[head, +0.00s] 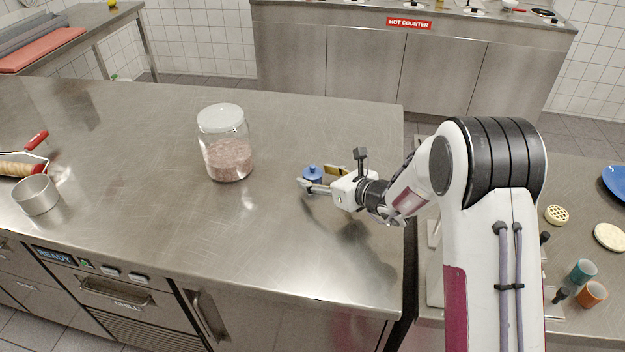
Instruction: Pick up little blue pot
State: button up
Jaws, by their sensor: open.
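The little blue pot (312,173) stands on the steel counter, right of the glass jar. Its blue lid with a small knob shows; its lower part is partly hidden by a gripper finger. My gripper (318,179) reaches in from the right, low over the counter. Its fingers are open, one on the near side of the pot and one toward the far side. I cannot tell whether either finger touches the pot.
A large glass jar (226,148) with a white lid stands left of the pot. A metal ring (37,195) and a red-handled rolling pin (22,169) lie at the far left. The steel counter (140,130) is clear between them. Cups (582,271) stand on the right surface.

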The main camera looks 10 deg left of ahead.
jog(key=shift+x, duration=1.35)
grip_shut()
